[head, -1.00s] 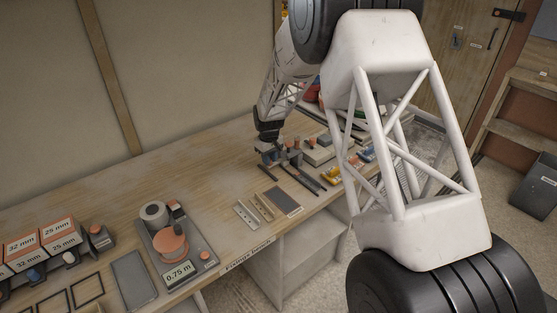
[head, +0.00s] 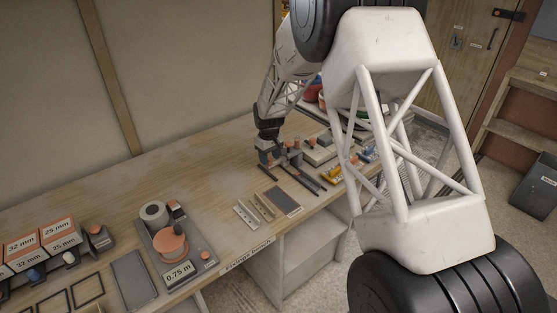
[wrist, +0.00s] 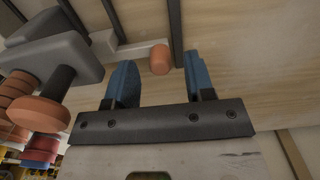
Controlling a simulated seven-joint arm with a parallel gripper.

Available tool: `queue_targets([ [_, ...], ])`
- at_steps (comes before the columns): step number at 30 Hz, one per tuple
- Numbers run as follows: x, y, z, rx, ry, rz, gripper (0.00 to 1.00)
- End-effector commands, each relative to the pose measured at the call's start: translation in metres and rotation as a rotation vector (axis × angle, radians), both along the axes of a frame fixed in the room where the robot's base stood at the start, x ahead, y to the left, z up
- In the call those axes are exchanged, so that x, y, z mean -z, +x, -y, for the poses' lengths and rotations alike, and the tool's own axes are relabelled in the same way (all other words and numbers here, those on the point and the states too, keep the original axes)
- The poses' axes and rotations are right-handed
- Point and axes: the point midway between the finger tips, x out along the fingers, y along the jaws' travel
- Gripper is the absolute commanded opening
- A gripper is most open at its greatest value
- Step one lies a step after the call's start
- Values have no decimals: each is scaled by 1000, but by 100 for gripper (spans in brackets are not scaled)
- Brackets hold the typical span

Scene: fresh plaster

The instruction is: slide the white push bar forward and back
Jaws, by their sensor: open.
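In the wrist view, the white push bar (wrist: 131,48) is a short pale bar with an orange knob (wrist: 160,58) on its end. It runs between dark rails, beside a grey block (wrist: 45,62). My gripper (wrist: 160,75) is open, its two blue fingers apart. The orange knob appears between the fingertips in the picture; I cannot tell how far it is from them in depth. In the head view, my gripper (head: 268,153) is low over the bench at the rail fixture; the push bar is too small to make out there.
Dark rails (head: 303,180) lie on the wooden bench (head: 205,180). A dark grey plate (head: 282,203) and metal strips lie in front. Orange discs on a dark post (wrist: 45,105) stand left in the wrist view. Yellow and blue items (head: 332,174) sit to the right.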

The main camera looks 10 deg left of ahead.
Motion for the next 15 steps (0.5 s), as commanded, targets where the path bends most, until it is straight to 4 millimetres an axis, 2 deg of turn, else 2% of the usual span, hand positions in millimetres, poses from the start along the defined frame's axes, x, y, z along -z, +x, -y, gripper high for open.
queue_targets([
  [15,-37,0,0,0,0,0,49],
])
